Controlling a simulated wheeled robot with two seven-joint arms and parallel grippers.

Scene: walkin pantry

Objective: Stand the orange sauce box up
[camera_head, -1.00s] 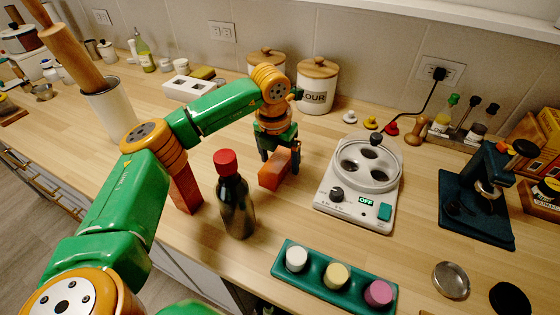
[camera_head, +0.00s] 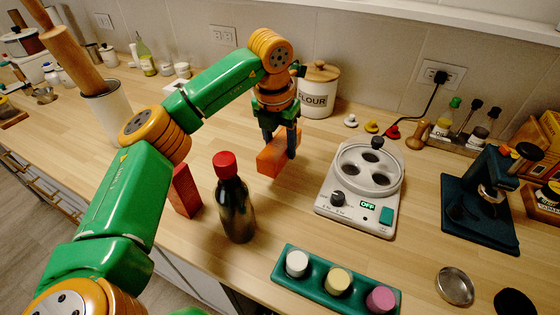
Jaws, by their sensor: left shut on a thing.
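The orange sauce box (camera_head: 270,162) is between the fingers of my left gripper (camera_head: 279,146), left of the white appliance and behind the dark bottle. The gripper points down and is shut on the box. The box's long side runs sideways and it does not look upright. It seems to be held a little above the wooden counter, but any gap is hard to judge. The fingers hide part of its upper back. My right gripper is not in view.
A dark bottle with a red cap (camera_head: 234,200) and a red-brown box (camera_head: 184,190) stand close in front. A white appliance (camera_head: 360,188) stands to the right, a green tray (camera_head: 335,285) in front. A flour canister (camera_head: 319,92) is behind. Bare counter (camera_head: 285,215) lies between.

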